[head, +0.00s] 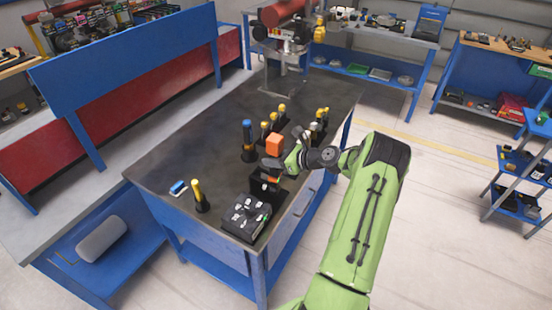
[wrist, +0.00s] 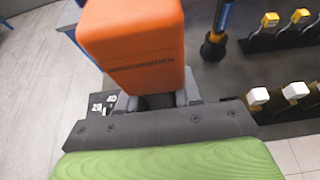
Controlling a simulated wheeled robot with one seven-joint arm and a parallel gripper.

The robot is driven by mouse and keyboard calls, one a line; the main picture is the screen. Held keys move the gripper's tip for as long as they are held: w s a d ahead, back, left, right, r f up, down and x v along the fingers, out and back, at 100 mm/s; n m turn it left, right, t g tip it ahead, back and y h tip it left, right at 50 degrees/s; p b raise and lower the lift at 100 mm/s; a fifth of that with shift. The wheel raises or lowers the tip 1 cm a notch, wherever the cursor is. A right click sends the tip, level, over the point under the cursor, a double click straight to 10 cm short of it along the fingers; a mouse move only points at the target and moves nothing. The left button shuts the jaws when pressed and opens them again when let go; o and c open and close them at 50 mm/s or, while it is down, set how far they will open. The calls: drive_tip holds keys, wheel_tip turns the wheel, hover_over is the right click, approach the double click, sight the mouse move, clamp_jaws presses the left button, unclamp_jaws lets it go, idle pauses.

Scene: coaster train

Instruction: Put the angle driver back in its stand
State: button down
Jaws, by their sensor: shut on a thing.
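The angle driver, with a blocky orange end (head: 274,143), is held upright or nearly so above the near right part of the bench. In the wrist view its orange end (wrist: 135,40) fills the upper left, with a dark part below it between the jaws. My gripper (head: 291,162) is shut on that dark part; in the wrist view my gripper (wrist: 158,98) is partly covered by the orange end. A black stand (head: 262,188) with an orange patch is just below the gripper. I cannot tell whether the driver touches it.
A black box with several light pieces (head: 246,217) is in front of the stand. A blue-topped tool (head: 248,140) and several yellow-topped tools (head: 274,120) stand behind. A yellow-handled tool (head: 199,196) and a small blue item (head: 178,187) are left. The bench's left part (head: 175,155) is mostly clear.

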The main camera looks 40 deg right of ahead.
drive_tip(key=shift+w+a+r, duration=0.1)
drive_tip(key=shift+w+r, duration=0.05)
drive_tip(key=shift+w, duration=0.15)
drive_tip(key=shift+w+a, duration=0.2)
drive_tip(key=shift+w, duration=0.3)
drive_tip(key=shift+w+a, duration=0.15)
drive_tip(key=shift+w, duration=0.35)
drive_tip(key=shift+r+p, duration=0.1)
drive_tip(key=shift+p, duration=0.4)
drive_tip(key=shift+f+b, duration=0.45)
drive_tip(key=shift+f, duration=0.45)
idle(0.7)
drive_tip(key=c, duration=0.8)
unclamp_jaws()
drive_tip(key=shift+s, duration=0.1)
drive_tip(key=shift+o, duration=0.6)
drive_tip(key=shift+s+f, duration=0.1)
drive_tip(key=shift+f, duration=0.15)
drive_tip(key=v, duration=1.5)
drive_tip(key=shift+s+r+b, duration=0.3)
drive_tip(key=shift+b, duration=0.05)
